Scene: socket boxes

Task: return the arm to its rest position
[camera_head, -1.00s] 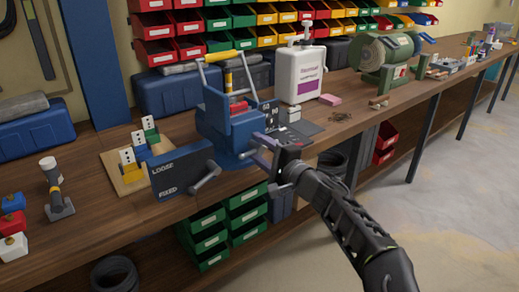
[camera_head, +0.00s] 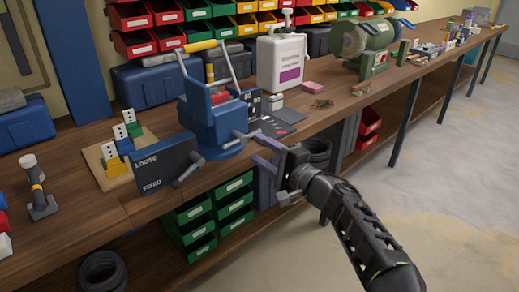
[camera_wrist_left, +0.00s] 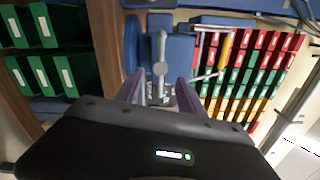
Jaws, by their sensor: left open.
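My left gripper (camera_head: 257,152) is in front of the bench's front edge, to the right of the blue vise (camera_head: 212,128). Its two purple-grey fingers are apart, with nothing held between them. In the left wrist view the gripper (camera_wrist_left: 160,95) is also open, and the vise with its grey handle (camera_wrist_left: 160,68) shows beyond and between the fingers. The gripper appears clear of the vise. My right gripper is in neither view.
The wooden bench (camera_head: 95,215) carries a dark LOOSE/FIXED board (camera_head: 160,170), a white jug (camera_head: 282,62) and a green grinder (camera_head: 365,40). Green drawers (camera_head: 215,215) are under the bench. The floor (camera_head: 450,190) at right is clear.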

